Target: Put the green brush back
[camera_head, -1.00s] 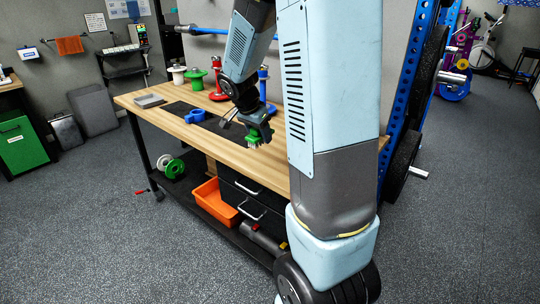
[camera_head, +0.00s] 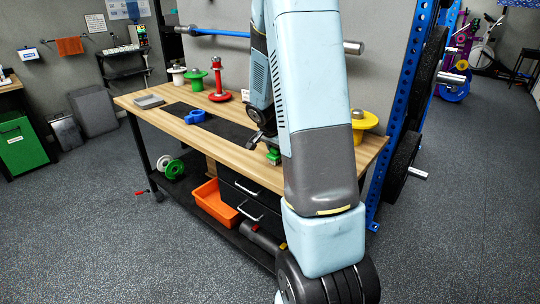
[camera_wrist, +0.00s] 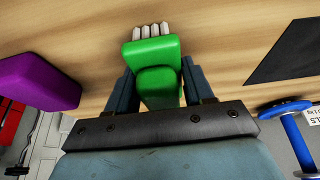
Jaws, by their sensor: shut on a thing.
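The green brush (camera_wrist: 155,52) has a rounded green body and pale bristles at its far end. In the wrist view it sits between the two fingers of my gripper (camera_wrist: 160,88), which is shut on it. Wood tabletop shows behind the brush. In the head view my gripper (camera_head: 268,146) is low over the right part of the workbench, partly hidden by my arm. A bit of the green brush (camera_head: 273,157) shows under it, near the front edge. I cannot tell whether the brush touches the wood.
The workbench (camera_head: 150,107) carries a black mat (camera_head: 232,131), a blue object (camera_head: 195,116), and white (camera_head: 178,76), green (camera_head: 195,78), red (camera_head: 219,85) and yellow (camera_head: 362,124) stands. A purple block (camera_wrist: 38,82) and a blue stand (camera_wrist: 298,138) flank my gripper.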

